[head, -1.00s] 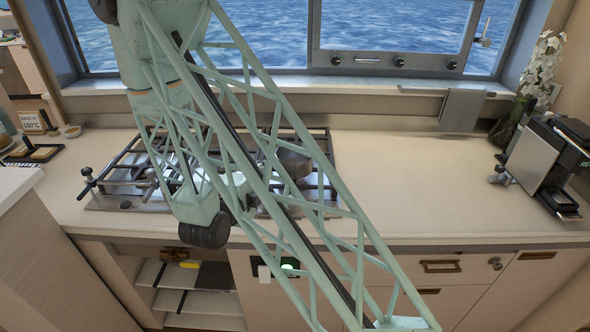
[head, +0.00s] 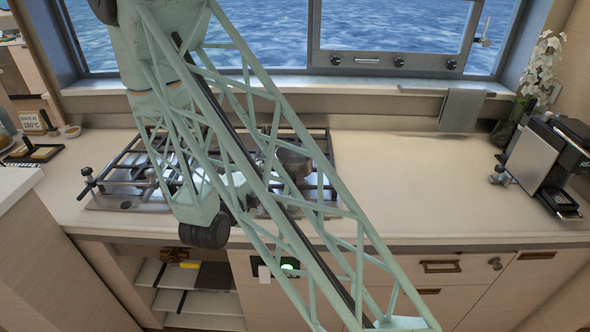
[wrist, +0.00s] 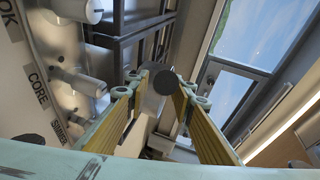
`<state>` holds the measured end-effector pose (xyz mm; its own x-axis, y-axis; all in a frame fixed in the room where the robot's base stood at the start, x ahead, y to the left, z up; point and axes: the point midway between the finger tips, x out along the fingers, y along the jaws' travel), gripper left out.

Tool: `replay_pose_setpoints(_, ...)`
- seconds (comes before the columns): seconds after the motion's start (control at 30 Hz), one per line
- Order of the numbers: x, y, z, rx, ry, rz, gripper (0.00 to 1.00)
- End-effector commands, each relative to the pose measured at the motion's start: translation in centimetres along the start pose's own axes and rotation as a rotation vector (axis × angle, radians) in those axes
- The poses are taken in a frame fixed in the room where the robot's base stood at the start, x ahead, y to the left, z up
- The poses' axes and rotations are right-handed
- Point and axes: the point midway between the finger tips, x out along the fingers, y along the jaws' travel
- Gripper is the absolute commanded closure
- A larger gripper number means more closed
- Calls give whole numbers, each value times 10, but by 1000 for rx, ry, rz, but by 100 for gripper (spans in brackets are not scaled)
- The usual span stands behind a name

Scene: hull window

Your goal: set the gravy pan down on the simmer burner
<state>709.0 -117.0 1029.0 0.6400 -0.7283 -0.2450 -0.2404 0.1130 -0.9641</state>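A metal pan (head: 293,160) sits on the right part of the cooktop (head: 128,204) in the head view, partly hidden behind my arm's lattice. I cannot tell from its visible part whether it is the gravy pan. In the wrist view my gripper (wrist: 160,82) has its two yellow-padded fingers apart. A dark round end (wrist: 164,82) shows between the fingertips, close to the right one; I cannot tell what it belongs to. A label beginning "SIM" (wrist: 58,132) stands below "CORE" (wrist: 36,86) at the left. My gripper is not clear in the head view.
Large pale knobs (wrist: 83,84) and dark bars (wrist: 122,35) lie at the left and top of the wrist view. The counter (head: 410,190) right of the cooktop is clear up to a coffee machine (head: 545,165). A window (head: 400,30) runs behind.

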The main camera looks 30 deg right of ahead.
Motion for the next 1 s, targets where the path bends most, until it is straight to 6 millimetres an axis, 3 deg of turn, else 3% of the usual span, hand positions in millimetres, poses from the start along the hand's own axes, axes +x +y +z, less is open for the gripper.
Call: replay_pose_setpoints(1.0, -9, 0, 0, -1, 0, 1, 78)
